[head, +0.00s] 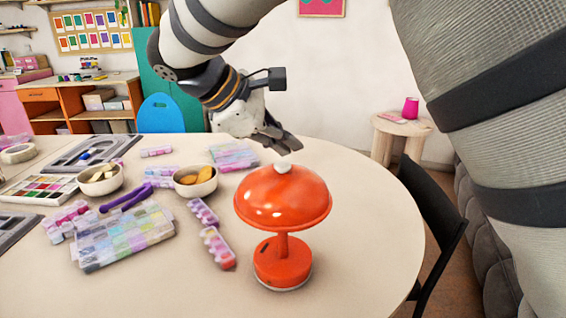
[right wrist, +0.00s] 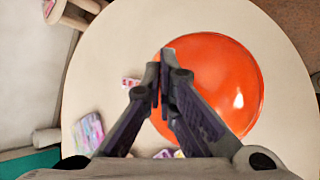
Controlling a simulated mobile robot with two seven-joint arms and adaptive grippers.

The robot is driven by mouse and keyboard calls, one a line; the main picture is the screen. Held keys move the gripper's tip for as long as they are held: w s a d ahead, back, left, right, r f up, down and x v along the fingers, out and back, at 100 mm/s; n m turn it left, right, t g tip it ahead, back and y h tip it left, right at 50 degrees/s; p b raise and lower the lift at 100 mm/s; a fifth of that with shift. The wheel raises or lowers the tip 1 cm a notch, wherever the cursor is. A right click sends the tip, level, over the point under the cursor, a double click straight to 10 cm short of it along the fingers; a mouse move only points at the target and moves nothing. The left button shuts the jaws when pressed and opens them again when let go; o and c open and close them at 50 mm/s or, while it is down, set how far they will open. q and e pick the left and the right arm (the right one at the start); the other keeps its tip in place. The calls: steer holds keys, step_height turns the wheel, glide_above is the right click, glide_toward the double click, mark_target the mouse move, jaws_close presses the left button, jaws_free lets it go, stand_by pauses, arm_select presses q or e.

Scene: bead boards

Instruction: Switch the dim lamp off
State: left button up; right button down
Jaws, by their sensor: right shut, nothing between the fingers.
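The lamp is orange, with a domed shade (head: 283,198), a thin stem and a round base (head: 283,262). It stands upright on the round table, and a small white knob (head: 283,167) sits on top of the shade. My right gripper (head: 290,147) is shut and empty, with its fingertips just above and beside the knob. I cannot tell if they touch it. My left gripper is not in view.
Bead boxes (head: 125,238), two bowls (head: 196,183) and a purple tool (head: 126,197) lie left of the lamp on the table (head: 365,235). The tabletop right of the lamp is clear. A black chair (head: 436,215) stands at the right edge.

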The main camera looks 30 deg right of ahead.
mark_target(285, 166)
step_height(285, 166, up, 6)
stand_by(0.6)
